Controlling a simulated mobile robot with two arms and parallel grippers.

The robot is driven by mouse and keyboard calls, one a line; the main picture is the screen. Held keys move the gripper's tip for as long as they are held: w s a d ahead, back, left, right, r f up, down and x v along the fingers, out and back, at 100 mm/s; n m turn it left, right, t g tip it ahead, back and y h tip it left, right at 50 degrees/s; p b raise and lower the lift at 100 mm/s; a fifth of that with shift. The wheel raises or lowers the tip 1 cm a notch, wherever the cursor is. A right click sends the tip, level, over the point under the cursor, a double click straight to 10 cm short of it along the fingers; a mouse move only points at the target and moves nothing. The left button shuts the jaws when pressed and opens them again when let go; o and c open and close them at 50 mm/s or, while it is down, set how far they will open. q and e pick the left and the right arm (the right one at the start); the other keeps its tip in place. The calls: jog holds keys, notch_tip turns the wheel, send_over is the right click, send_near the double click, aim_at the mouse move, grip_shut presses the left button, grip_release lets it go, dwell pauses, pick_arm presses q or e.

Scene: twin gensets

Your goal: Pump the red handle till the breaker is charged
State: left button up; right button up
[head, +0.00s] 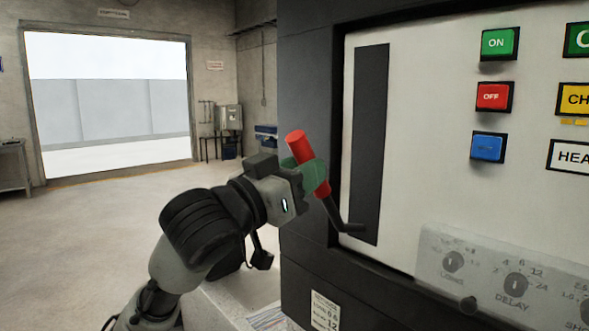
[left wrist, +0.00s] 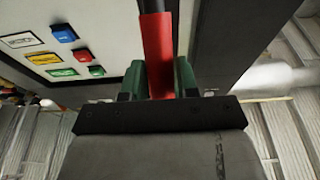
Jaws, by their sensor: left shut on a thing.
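The red handle (head: 297,145) has a red grip on a dark bent lever that comes out near the bottom of a dark vertical slot (head: 369,150) in the breaker panel. The grip tilts up and to the left, away from the panel. My left gripper (head: 308,176) is shut on the grip, with its green fingers around it. In the left wrist view the red handle (left wrist: 158,55) runs between the two green fingers (left wrist: 158,82). The panel (head: 425,130) carries a green ON button (head: 499,43), a red OFF button (head: 493,97) and a blue button (head: 487,147). My right gripper is not in view.
A yellow label (head: 575,99) and a white label (head: 570,157) are cut off at the right edge. A plate with knobs (head: 515,285) juts out below. Open floor (head: 90,230) and a wide doorway lie to the left.

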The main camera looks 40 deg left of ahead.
aim_at(288, 142)
pick_arm(q)
jog(key=w+r+p, duration=0.3)
jog(key=w+p, duration=0.1)
jog(key=p, duration=0.1)
jog(key=shift+d+r, duration=0.15)
jog(key=shift+r, duration=0.2)
jog(key=shift+w, duration=0.2)
jog(key=p+x, duration=0.3)
jog(key=x, duration=0.1)
jog(key=shift+w+r, duration=0.25)
jog(key=o, duration=1.1)
jog(key=shift+s, duration=0.1)
jog(key=shift+o, duration=0.2)
jog(key=shift+s, duration=0.1)
jog(key=v, duration=0.2)
jog(key=r+b+v, duration=0.1)
jog(key=v, duration=0.2)
jog(key=b+v, duration=0.1)
jog(key=v, duration=0.2)
jog(key=shift+s+r, duration=0.15)
jog(key=shift+r, duration=0.2)
jog(key=shift+s+r, duration=0.1)
jog(key=shift+s, duration=0.3)
